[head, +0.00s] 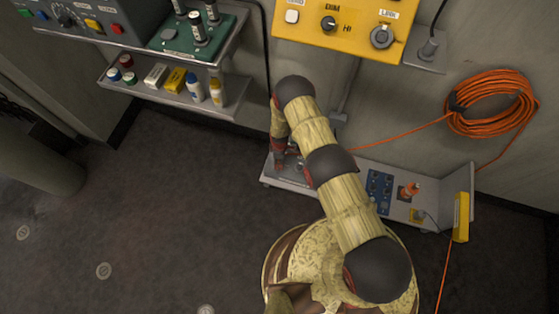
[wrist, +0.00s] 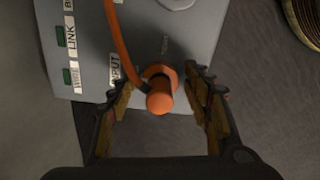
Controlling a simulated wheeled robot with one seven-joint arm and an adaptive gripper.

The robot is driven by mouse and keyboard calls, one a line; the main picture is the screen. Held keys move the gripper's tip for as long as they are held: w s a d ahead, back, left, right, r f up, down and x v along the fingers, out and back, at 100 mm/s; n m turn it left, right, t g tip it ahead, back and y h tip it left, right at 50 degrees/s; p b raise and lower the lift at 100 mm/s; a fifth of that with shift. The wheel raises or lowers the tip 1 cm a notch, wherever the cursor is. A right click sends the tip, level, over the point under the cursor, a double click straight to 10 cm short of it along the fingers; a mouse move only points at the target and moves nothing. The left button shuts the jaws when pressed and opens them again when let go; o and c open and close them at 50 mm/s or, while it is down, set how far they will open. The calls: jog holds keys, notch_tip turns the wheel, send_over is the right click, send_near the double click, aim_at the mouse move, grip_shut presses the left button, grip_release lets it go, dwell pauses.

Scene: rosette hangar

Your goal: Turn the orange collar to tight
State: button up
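The orange collar (wrist: 168,73) is a ring around the base of an orange plug (wrist: 160,100) on a grey box (wrist: 150,40) in the wrist view. An orange cable runs from the plug up out of the picture. My gripper (wrist: 157,84) is open, with one finger on each side of the plug and collar. Gaps show on both sides, and the right finger is closer. In the head view my gripper (head: 281,157) is low by the wall, at the left end of the low shelf; my arm hides the collar there.
The low grey shelf (head: 345,187) also carries a blue panel (head: 379,188), an orange fitting (head: 409,190) and a yellow block (head: 461,216). An orange cable coil (head: 492,102) hangs on the wall. A yellow control box (head: 345,40) is above.

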jog(key=c, duration=0.9)
jog(key=shift+c, duration=0.2)
jog(key=m, duration=0.4)
jog(key=shift+s, duration=0.1)
jog(key=m, duration=0.5)
jog(key=shift+a, duration=0.1)
jog(key=m, duration=0.4)
jog(key=shift+s+m, duration=0.1)
jog(key=shift+m, duration=0.2)
jog(key=shift+a+m, duration=0.15)
jog(key=shift+m, duration=1.95)
